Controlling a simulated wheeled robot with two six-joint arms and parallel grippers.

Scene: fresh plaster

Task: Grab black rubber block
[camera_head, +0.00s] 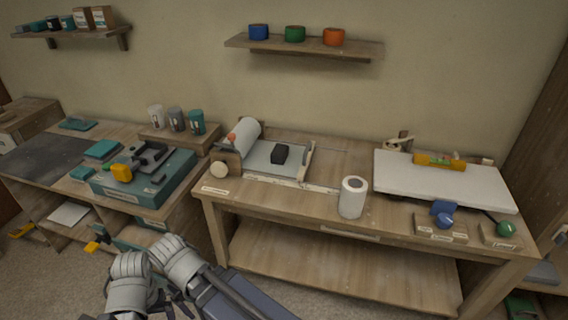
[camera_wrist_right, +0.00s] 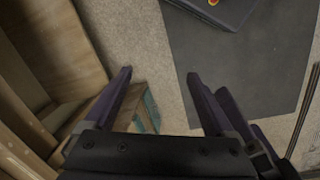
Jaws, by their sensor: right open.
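The black rubber block (camera_head: 280,154) lies on a grey pad (camera_head: 262,170) at the left part of the right-hand workbench, beside a white paper roll. It is not visible in the right wrist view. My right gripper (camera_wrist_right: 160,85) is open and empty, its two dark fingers spread above the floor. In the head view my folded arm links show low at the lower left, in front of the benches and well apart from the block. My left gripper cannot be made out there.
The paper roll (camera_head: 245,134) and a metal rail border the pad. A white canister (camera_head: 352,197) stands to the right near the bench front. A white board (camera_head: 440,180) fills the bench's right part. A teal case (camera_head: 145,178) sits on the left bench. Shelves hang above.

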